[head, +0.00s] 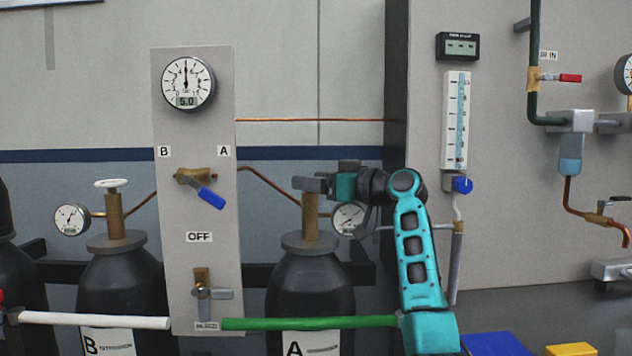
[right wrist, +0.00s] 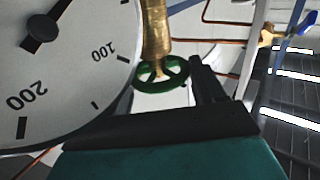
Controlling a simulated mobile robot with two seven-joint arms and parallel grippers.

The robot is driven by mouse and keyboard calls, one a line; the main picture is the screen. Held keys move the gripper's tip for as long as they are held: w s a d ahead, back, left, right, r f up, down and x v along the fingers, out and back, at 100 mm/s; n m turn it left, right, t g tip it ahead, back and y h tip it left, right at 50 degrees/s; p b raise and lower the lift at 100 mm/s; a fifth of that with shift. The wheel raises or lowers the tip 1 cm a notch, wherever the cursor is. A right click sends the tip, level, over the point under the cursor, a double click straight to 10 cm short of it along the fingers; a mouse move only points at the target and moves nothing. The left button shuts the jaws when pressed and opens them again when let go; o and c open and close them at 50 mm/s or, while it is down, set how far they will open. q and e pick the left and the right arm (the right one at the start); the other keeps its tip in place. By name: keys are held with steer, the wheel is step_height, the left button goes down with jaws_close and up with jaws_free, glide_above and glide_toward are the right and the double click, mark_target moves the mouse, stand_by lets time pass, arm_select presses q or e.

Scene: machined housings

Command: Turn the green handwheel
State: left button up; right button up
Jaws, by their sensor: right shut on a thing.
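The green handwheel (right wrist: 163,75) shows in the right wrist view, a spoked ring on a brass valve stem (right wrist: 156,30). In the head view the wheel is hidden behind my gripper, on top of the brass valve (head: 310,218) of cylinder A (head: 311,285). My right gripper (head: 313,185) reaches in from the right at the top of that valve and is shut on the green handwheel. In the wrist view its dark finger lies against the wheel's right side. My left gripper is not in view.
A round gauge (head: 349,218) sits close to my right gripper, large in the wrist view. The grey panel (head: 197,250) with a blue-handled valve (head: 207,197) stands left of cylinder A. Cylinder B (head: 121,285) has a white handwheel (head: 108,183). A green bar (head: 310,323) crosses in front.

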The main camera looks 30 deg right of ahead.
steer(key=shift+a+m+t+h+p, duration=0.15)
steer(key=shift+m+t+h+p, duration=0.35)
steer(key=shift+m+h, duration=0.5)
steer(key=o, duration=1)
steer(key=shift+o, duration=0.2)
steer(key=shift+s, duration=0.15)
steer(key=shift+s, duration=0.4)
steer(key=v, duration=1.2)
steer(key=shift+r+b, duration=0.2)
steer(key=shift+b, duration=0.25)
